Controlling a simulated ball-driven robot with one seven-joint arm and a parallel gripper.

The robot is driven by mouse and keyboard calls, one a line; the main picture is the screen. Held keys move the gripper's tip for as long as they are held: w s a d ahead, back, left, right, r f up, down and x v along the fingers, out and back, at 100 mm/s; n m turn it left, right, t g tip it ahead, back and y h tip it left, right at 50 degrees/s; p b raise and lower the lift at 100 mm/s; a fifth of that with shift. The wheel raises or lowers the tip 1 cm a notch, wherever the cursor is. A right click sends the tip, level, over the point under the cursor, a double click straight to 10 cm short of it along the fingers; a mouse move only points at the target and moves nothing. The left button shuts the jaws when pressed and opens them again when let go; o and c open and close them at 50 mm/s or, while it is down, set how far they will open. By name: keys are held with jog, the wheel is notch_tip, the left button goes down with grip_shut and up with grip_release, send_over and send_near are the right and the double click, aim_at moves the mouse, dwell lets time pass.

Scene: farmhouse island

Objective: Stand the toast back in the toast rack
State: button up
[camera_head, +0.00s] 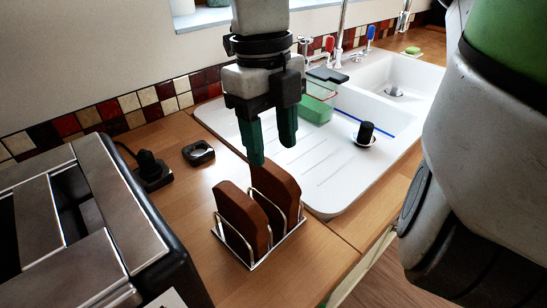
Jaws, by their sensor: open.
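The metal wire toast rack (251,266) stands on the wooden counter in the lower middle of the view. One brown slice of toast (240,217) stands upright in its left part. A second slice of toast (277,187) stands in its right part, between wires, with its lower part partly hidden by the first slice. My gripper (272,153) points down above and just behind the second slice, with its two green fingers apart and nothing between them. The left fingertip overlaps the top corner of that slice in the picture; I cannot tell whether they touch.
A large toaster (130,215) stands close on the left, with a black plug and socket (151,171) behind it. Bare counter (310,262) lies front right.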

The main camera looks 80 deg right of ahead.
notch_tip(320, 180, up, 6)
jog(key=shift+w+d+r, duration=0.2)
jog(key=shift+w+d, duration=0.05)
jog(key=shift+w, duration=0.05)
dwell(0.6)
